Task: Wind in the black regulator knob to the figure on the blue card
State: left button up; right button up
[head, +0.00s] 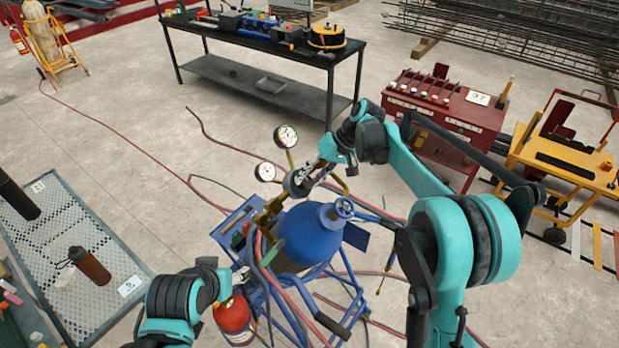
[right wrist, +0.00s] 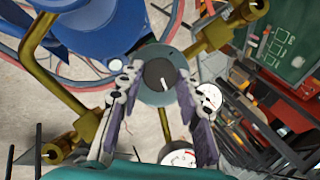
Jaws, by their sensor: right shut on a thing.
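The black regulator knob (right wrist: 160,75), with a white pointer line on its face, sits on the round grey regulator body (right wrist: 158,98) in the right wrist view. My right gripper (right wrist: 157,80) is shut on the knob, one finger on each side. In the head view the right gripper (head: 312,178) reaches the regulator (head: 293,186) above the blue cylinder (head: 312,228), and its fingers hide the knob. Two white round gauges (head: 286,136) (head: 265,172) stand on brass stems; their readings are too small to tell. I cannot make out a blue card.
The blue cylinder stands in a blue trolley (head: 235,222) with hoses around it. A red extinguisher (head: 235,318) is near my left arm. A mesh table (head: 75,240) is at left, a black workbench (head: 262,38) behind, a red cabinet (head: 455,110) at right. Hoses cross the floor.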

jog(key=o, duration=1.2)
jog(key=shift+c, duration=0.2)
jog(key=shift+d, duration=0.1)
jog(key=v, duration=1.2)
jog(key=shift+f, duration=0.1)
jog(key=s+d+f+m+t+h+b, duration=0.1)
jog(key=s+d+f+t+h+b, duration=0.2)
jog(key=s+f, duration=1.1)
jog(key=s+d+f+m+t+h+b, duration=0.1)
jog(key=s+d+f+t+h+b, duration=0.2)
jog(key=s+d+f+b, duration=0.4)
jog(key=s+f+t+b, duration=0.1)
jog(key=s+f+b, duration=0.6)
jog(key=shift+d+m+h, duration=0.2)
jog(key=shift+m+h, duration=0.1)
jog(key=shift+m, duration=0.1)
